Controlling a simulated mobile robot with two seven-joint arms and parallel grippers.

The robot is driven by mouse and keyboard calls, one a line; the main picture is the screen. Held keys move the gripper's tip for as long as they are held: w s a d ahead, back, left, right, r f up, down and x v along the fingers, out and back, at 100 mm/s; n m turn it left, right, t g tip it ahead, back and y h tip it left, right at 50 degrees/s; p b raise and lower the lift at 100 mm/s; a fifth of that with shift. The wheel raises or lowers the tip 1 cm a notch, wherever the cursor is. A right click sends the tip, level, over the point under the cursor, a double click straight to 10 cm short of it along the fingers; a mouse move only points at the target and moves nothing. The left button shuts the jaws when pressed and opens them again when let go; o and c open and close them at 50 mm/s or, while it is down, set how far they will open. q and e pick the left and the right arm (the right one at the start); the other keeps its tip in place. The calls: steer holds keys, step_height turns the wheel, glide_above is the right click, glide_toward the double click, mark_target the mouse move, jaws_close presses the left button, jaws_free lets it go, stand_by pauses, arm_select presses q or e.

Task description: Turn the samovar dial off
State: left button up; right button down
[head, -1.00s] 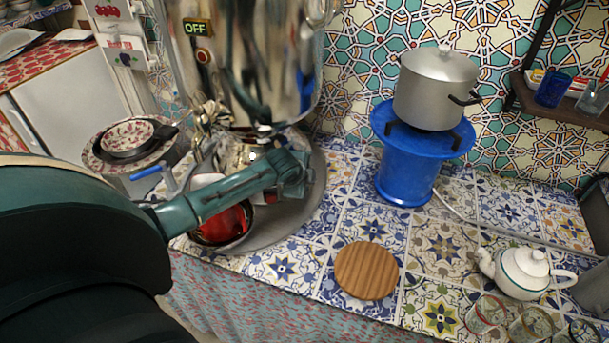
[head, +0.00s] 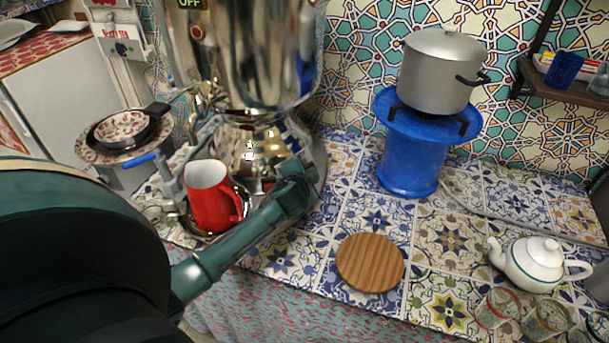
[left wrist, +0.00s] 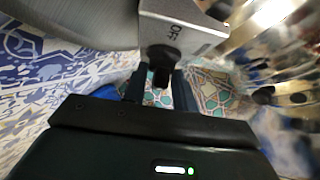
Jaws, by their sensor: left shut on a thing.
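The tall silver samovar (head: 245,60) stands at the upper left in the head view, its top cut off. In the left wrist view a grey box (left wrist: 190,28) marked OFF carries a black dial (left wrist: 161,58). My left gripper (left wrist: 160,88) has its fingers on both sides of the dial and is shut on it. In the head view my left gripper (head: 292,178) is low by the samovar's base, and the dial cannot be made out. My right gripper is out of view.
A red mug (head: 208,195) stands near a blue-handled tap (head: 142,158), close to my left arm. A wooden coaster (head: 370,262), a blue stand (head: 408,165) with a grey pot (head: 437,75), a white teapot (head: 538,263) and glasses (head: 497,307) are farther right. Tiles around the coaster are clear.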

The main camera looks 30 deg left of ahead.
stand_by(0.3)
arm_select(q)
steer(key=o, duration=0.6)
steer(key=shift+o, duration=0.2)
steer(key=v, duration=1.3)
steer(key=s+d+f+h, duration=0.1)
steer(key=s+d+f, duration=0.1)
steer(key=s+d+f+h+p, duration=0.1)
steer(key=d+f, duration=0.1)
steer(key=s+d+f+g+h, duration=0.1)
steer(key=s+d+f+h, duration=0.1)
steer(key=d, duration=0.1)
steer(key=shift+s+d+f+n, duration=0.1)
steer(key=shift+s+f+n, duration=0.2)
steer(key=shift+f, duration=0.05)
steer(key=s+d+f+n+h+p, duration=0.1)
steer(key=s+d+f+n+h, duration=0.2)
steer(key=s+d, duration=0.6)
steer(key=shift+s+f+n+g+h, duration=0.35)
steer(key=shift+s+f+h, duration=0.2)
steer(key=shift+h, duration=0.25)
